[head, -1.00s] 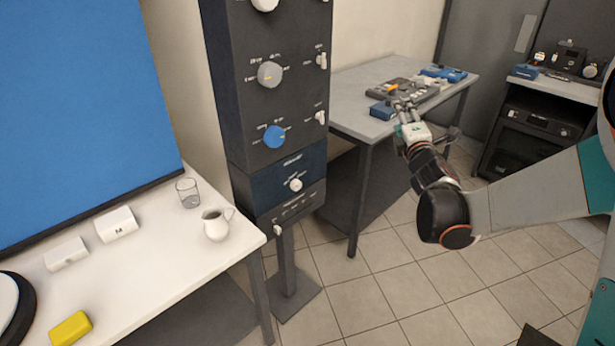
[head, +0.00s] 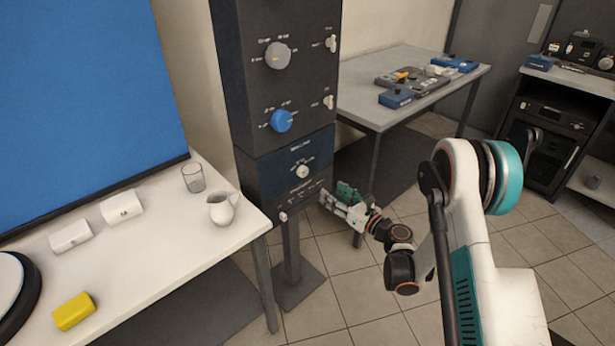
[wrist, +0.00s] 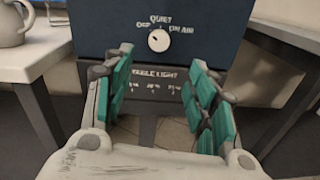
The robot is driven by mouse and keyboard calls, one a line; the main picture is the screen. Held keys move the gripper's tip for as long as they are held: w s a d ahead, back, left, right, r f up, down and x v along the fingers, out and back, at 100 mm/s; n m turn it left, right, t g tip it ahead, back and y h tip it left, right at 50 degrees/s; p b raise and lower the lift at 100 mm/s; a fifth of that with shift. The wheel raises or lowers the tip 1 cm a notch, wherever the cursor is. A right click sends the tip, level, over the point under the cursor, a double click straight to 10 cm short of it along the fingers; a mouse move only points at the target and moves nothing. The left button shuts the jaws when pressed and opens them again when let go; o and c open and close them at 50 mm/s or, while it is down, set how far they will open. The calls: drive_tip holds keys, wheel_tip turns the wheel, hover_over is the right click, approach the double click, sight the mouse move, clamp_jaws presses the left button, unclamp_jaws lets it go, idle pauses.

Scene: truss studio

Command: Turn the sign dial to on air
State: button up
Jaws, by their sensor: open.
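The sign dial is a round white knob (head: 302,171) on the blue panel low on the dark control tower (head: 272,90). In the wrist view the dial (wrist: 159,40) has OFF to its upper left, QUIET above and ON AIR to its upper right. Its dark pointer mark appears to lean to the upper left, toward OFF. My gripper (head: 334,196) is open and empty, in front of and a little below the dial. In the wrist view its green-padded fingers (wrist: 160,62) stand apart, with the dial beyond and just above the gap; neither touches it.
Above are a blue knob (head: 282,121), a grey knob (head: 277,55) and white switches. A lower panel has a small white knob (head: 283,216). A white table (head: 170,265) with a jug (head: 222,208) stands left; a grey table (head: 375,112) stands behind right.

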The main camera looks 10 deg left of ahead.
sight(305, 173)
drive_tip(key=b+x, duration=0.1)
drive_tip(key=x, duration=1.1)
drive_tip(key=shift+a+f, duration=0.15)
drive_tip(key=shift+a, duration=0.05)
drive_tip(key=shift+w+a, duration=0.5)
drive_tip(key=shift+c, duration=0.2)
drive_tip(key=c, duration=1)
